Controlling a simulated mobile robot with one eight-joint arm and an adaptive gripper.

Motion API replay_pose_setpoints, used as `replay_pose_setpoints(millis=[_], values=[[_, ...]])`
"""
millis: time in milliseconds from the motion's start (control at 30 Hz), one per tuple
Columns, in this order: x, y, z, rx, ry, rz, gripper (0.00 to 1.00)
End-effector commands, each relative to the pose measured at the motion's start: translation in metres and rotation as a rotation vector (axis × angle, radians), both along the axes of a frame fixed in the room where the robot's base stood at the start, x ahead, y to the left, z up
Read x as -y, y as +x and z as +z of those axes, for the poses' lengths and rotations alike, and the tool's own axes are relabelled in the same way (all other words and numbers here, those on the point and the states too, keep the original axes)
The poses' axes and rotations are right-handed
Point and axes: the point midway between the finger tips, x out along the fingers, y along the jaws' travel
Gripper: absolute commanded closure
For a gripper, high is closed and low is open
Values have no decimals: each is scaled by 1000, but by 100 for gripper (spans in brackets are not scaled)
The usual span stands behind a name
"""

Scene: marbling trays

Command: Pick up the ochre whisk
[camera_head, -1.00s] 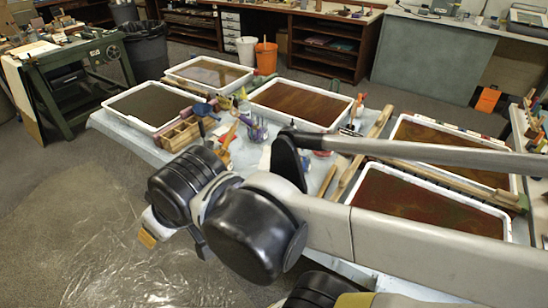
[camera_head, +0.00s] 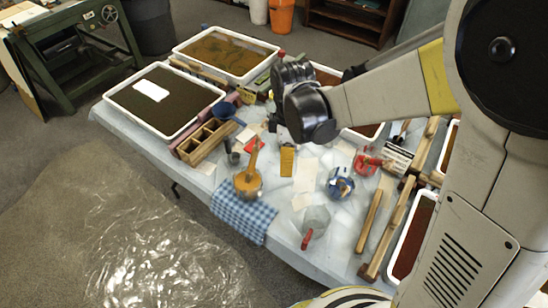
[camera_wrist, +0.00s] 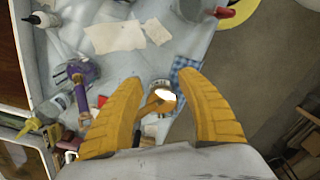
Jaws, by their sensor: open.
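My gripper (camera_wrist: 157,85) is open, with orange-yellow fingers spread and nothing held. In the head view my gripper (camera_head: 287,161) hangs over the table, right of the whisk and apart from it.
A wooden divided box (camera_head: 206,141) stands left of the pot. A blue-purple tool (camera_head: 340,184) and a red-handled cup (camera_head: 314,221) lie to the right. Marbling trays (camera_head: 155,127) line the back, with wooden bars (camera_head: 369,222) at right.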

Motion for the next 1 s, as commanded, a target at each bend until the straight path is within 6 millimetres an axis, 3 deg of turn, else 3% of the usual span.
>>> replay_pose_setpoints(millis=[100,367,633,867,900,1000], values=[[0,0,-24,1,0,-2,55],[-1,1,-42,2,1,-3,55],[-3,3,-83,3,0,-4,55],[-3,3,-85,3,0,-4,55],[-3,3,-85,3,0,-4,56],[-3,3,-85,3,0,-4,87]])
